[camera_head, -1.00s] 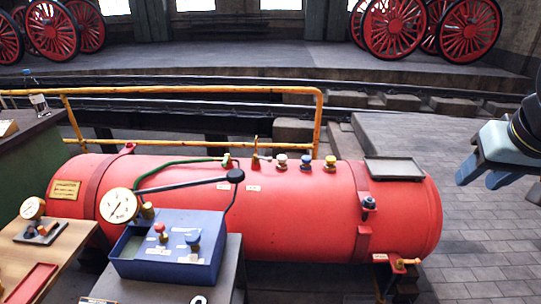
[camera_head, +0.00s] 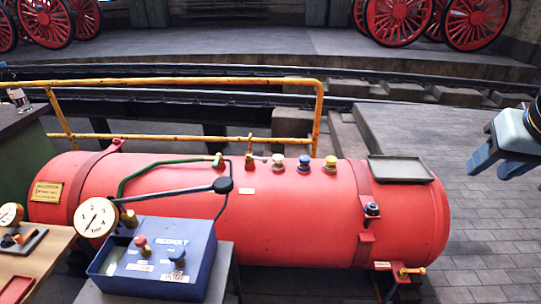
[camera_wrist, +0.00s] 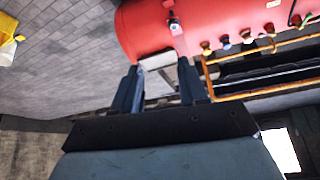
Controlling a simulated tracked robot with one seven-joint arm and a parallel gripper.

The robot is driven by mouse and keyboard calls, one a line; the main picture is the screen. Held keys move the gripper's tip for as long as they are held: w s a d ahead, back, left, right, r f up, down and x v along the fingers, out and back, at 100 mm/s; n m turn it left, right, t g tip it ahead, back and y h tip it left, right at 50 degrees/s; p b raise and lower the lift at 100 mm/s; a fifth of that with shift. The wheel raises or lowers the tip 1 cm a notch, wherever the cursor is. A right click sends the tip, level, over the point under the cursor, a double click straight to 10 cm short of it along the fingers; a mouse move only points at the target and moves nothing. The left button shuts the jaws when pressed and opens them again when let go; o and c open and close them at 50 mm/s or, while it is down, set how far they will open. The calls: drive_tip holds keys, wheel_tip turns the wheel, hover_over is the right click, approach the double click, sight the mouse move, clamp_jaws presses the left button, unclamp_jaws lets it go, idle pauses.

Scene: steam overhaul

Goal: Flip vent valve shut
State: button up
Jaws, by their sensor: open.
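A red horizontal boiler (camera_head: 290,220) lies across the head view. Along its top stand a green-piped fitting (camera_head: 217,160), a thin upright brass lever valve (camera_head: 249,150), and white (camera_head: 278,162), blue (camera_head: 304,164) and yellow (camera_head: 330,166) knobs. A brass valve with an orange handle (camera_head: 407,271) sits low at the right end. The labels are too small to read, so I cannot tell which is the vent valve. My gripper (camera_head: 492,168) is open and empty in the air, right of the boiler. The wrist view shows its fingers (camera_wrist: 160,88) apart, with the boiler beyond.
A blue box with knobs (camera_head: 165,258), a gauge (camera_head: 96,217) and a black-knobbed lever (camera_head: 222,185) stand in front of the boiler's left half. A grey tray (camera_head: 400,169) sits on its top right. A yellow railing (camera_head: 190,137) runs behind. Paved floor (camera_head: 480,235) at right is clear.

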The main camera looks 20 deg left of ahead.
drive_tip(key=shift+o, duration=1)
drive_tip(key=shift+w+d, duration=0.1)
drive_tip(key=shift+w+r, duration=0.1)
drive_tip(key=shift+w, duration=0.3)
drive_tip(key=w+a+f+n+t, duration=0.1)
drive_tip(key=w+a+n, duration=0.2)
drive_tip(key=w, duration=0.6)
drive_tip(key=w+a+f+n+t+y, duration=0.1)
drive_tip(key=w+a+f+n, duration=0.15)
drive_tip(key=w, duration=0.65)
drive_tip(key=w+a+f+n+t, duration=0.1)
drive_tip(key=w+a+n, duration=0.2)
drive_tip(key=w, duration=0.6)
drive_tip(key=w+a+f+n+t+y, duration=0.2)
drive_tip(key=w+a+f+n+y, duration=0.3)
drive_tip(key=w+a+f, duration=0.8)
drive_tip(key=n+g+y, duration=0.1)
drive_tip(key=n+y, duration=0.5)
drive_tip(key=n, duration=0.3)
approach(267, 161)
drive_tip(key=shift+m, duration=0.25)
drive_tip(key=x, duration=1.1)
drive_tip(key=shift+w+a+f, duration=0.1)
drive_tip(key=shift+a+f, duration=0.05)
drive_tip(key=shift+a, duration=0.1)
